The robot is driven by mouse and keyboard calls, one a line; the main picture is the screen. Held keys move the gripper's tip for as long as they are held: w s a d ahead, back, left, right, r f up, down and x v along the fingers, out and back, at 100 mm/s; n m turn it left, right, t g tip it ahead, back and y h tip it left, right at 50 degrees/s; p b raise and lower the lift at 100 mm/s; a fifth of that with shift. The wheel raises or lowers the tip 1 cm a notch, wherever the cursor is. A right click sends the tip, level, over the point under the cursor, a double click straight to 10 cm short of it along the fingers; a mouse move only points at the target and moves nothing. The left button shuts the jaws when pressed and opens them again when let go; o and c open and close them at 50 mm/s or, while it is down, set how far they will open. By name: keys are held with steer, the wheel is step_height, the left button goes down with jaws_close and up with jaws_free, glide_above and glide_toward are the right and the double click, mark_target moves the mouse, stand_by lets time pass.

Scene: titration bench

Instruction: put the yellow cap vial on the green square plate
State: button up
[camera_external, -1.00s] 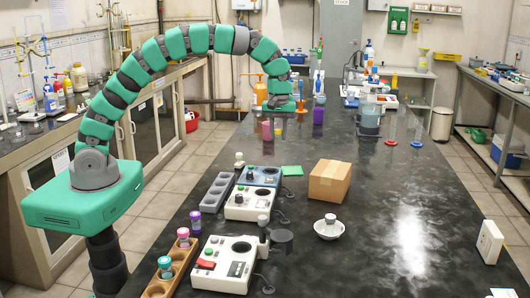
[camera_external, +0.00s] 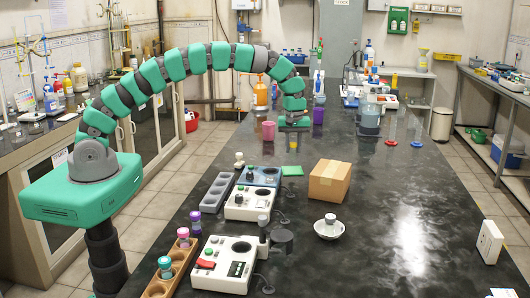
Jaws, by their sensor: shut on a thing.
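The yellow cap vial (camera_external: 293,143) is small and shows just below my gripper (camera_external: 293,128). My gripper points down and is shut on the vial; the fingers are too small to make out. The green square plate (camera_external: 292,170) lies flat on the dark bench, beside the blue device. The vial is above the plate in the picture, apart from it. I cannot tell its exact height over the bench.
A pink cup (camera_external: 268,130) and a purple cup (camera_external: 318,115) stand on either side of my gripper. A blue device (camera_external: 258,176) is left of the plate, and a cardboard box (camera_external: 329,181) is to its right. The bench's right side is mostly clear.

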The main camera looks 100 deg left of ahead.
mark_target(293, 157)
steer(key=shift+f, duration=2.3)
steer(key=shift+f, duration=0.15)
steer(key=o, duration=1)
steer(key=shift+o, duration=0.2)
step_height(293, 157, up, 12)
steer(key=shift+r+b, duration=0.2)
steer(key=shift+b, duration=0.25)
